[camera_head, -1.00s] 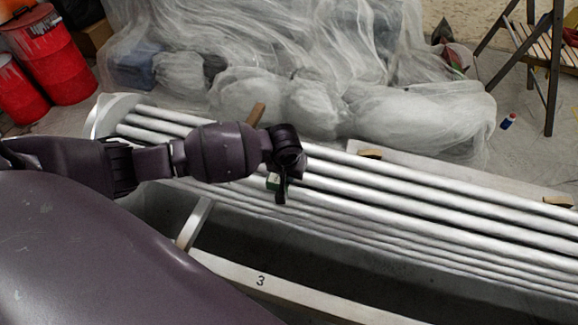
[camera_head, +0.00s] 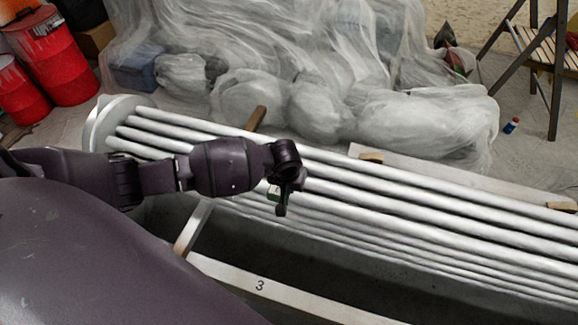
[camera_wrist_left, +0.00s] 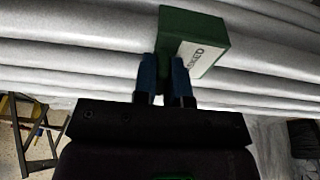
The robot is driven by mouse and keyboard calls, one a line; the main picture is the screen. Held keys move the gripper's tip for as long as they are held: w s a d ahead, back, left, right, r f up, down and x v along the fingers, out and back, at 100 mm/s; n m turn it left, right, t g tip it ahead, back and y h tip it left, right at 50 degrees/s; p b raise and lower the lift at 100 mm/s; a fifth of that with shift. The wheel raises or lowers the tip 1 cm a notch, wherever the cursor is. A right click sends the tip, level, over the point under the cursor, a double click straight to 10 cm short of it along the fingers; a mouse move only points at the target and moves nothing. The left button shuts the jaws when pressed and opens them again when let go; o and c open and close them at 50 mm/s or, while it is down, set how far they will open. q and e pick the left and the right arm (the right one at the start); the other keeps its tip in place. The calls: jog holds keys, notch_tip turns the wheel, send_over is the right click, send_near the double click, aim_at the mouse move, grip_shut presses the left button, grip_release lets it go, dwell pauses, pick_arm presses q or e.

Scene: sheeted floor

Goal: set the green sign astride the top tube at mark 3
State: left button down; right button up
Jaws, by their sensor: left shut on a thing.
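The green sign (camera_wrist_left: 188,24) is a block with a white lettered face. Only a small part of it (camera_head: 273,192) shows in the head view, beside the fingers. My left gripper (camera_wrist_left: 165,72) is shut on the sign; in the head view the gripper (camera_head: 281,205) hangs over the near side of the tubes. Long silvery tubes (camera_head: 400,187) run from the back left to the right. I cannot tell whether the sign touches a tube or straddles one. The number 3 (camera_head: 260,286) is on a pale board (camera_head: 310,299) in front. My right gripper is not in view.
A round end plate (camera_head: 103,122) holds the tubes at the left. A pale crosspiece (camera_head: 193,228) joins the board. Plastic-sheeted heaps (camera_head: 300,100) lie behind. Red drums (camera_head: 60,65) stand at the back left, a folding wooden chair (camera_head: 545,60) at the back right.

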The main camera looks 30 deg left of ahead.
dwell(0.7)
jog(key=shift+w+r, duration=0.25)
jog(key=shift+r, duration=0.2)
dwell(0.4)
pick_arm(q)
jog(key=c, duration=1.1)
grip_release()
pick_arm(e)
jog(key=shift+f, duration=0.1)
pick_arm(q)
jog(key=shift+f, duration=0.1)
jog(key=shift+p, duration=0.3)
notch_tip(320, 180, up, 11)
jog(key=s+p, duration=0.2)
jog(key=p, duration=0.2)
jog(key=shift+d+f, duration=0.15)
jog(key=shift+d, duration=0.1)
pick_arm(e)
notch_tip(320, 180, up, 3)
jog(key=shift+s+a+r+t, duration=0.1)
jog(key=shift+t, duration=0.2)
